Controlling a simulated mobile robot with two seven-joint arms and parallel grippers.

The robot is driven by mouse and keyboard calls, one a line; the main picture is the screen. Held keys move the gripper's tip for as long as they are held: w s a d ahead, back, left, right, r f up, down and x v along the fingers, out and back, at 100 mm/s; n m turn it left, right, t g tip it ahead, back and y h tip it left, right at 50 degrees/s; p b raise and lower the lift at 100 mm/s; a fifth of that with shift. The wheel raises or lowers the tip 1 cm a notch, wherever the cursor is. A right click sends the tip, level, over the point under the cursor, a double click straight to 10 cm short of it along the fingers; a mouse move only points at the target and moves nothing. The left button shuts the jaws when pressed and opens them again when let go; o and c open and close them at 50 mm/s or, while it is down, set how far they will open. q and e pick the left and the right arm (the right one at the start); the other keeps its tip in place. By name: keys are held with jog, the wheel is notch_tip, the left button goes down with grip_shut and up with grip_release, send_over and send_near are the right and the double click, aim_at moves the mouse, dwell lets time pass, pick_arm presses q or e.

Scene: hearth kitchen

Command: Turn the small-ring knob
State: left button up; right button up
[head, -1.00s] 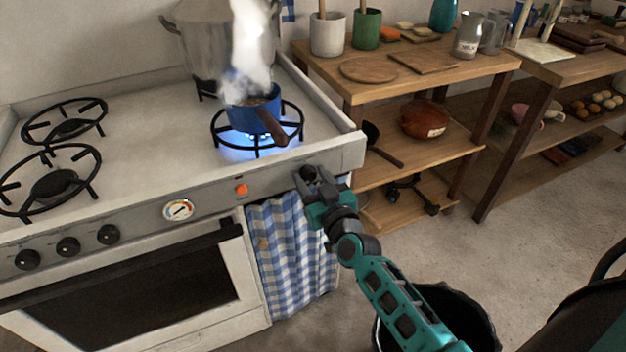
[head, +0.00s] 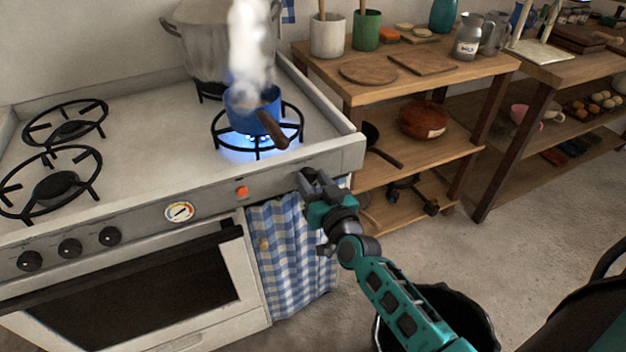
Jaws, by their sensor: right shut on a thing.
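My right gripper (head: 307,180) is at the right end of the stove's front panel (head: 215,200), below the lit burner. It is shut on a knob there, which I take to be the small-ring knob; the fingers hide it, so its angle cannot be read. A blue saucepan (head: 240,114) steams on the lit small ring (head: 258,144), with blue flame under it. Its brown handle points to the front right. Several black knobs (head: 70,248) sit at the panel's left. My left gripper is not in view.
A large metal pot (head: 212,50) stands behind the saucepan. An orange button (head: 242,192) and a dial (head: 180,211) are left of my gripper. A checked curtain (head: 290,255) hangs below. A wooden shelf unit (head: 455,68) stands to the right.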

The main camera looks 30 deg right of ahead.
jog(key=m, duration=0.2)
jog(key=shift+m, duration=0.4)
jog(key=m, duration=0.3)
jog(key=shift+d+f+m+p, duration=0.1)
jog(key=shift+m+p, duration=0.2)
jog(key=m, duration=0.3)
jog(key=shift+m, duration=0.3)
jog(key=m, duration=0.2)
jog(key=shift+f+m+b, duration=0.1)
jog(key=shift+m+b, duration=0.2)
jog(key=shift+m, duration=0.1)
jog(key=m+b, duration=0.1)
jog(key=m, duration=0.4)
jog(key=shift+f, duration=0.15)
jog(key=m, duration=0.3)
jog(key=shift+b, duration=0.4)
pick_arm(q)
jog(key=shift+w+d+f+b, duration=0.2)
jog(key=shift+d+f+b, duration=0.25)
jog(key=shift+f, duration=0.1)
pick_arm(e)
jog(key=m, duration=0.4)
jog(key=shift+m, duration=0.3)
